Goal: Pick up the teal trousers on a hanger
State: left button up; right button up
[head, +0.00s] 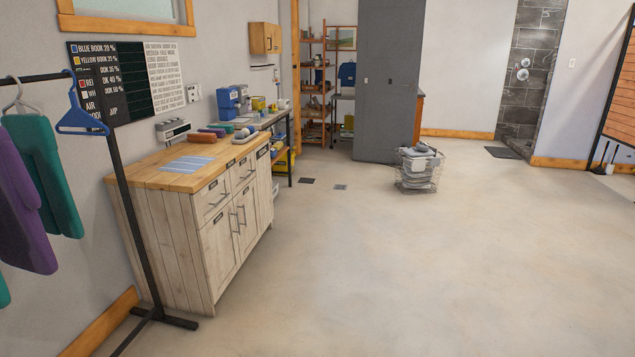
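A teal garment (50,172) hangs on a white hanger (17,100) from the black rail (40,77) at the left edge. It looks like folded trousers. A purple garment (22,215) hangs in front of it and hides part of it. A sliver of another teal item (3,291) shows at the far left edge, mostly cut off. An empty blue hanger (82,115) hangs near the right end of the rail. Neither of my grippers is in the head view.
The rack's black post and foot (165,318) stand before a wooden cabinet (205,215) with small items on top. A sign board (125,80) is on the wall. A wire basket (418,172) of folded cloth stands on the floor. The floor (400,270) at centre and right is clear.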

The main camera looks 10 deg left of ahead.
aim_at(33, 134)
jog(key=u, duration=0.5)
jog(key=i, duration=1.9)
jog(key=u, duration=1.95)
jog(key=i, duration=0.95)
jog(key=u, duration=0.85)
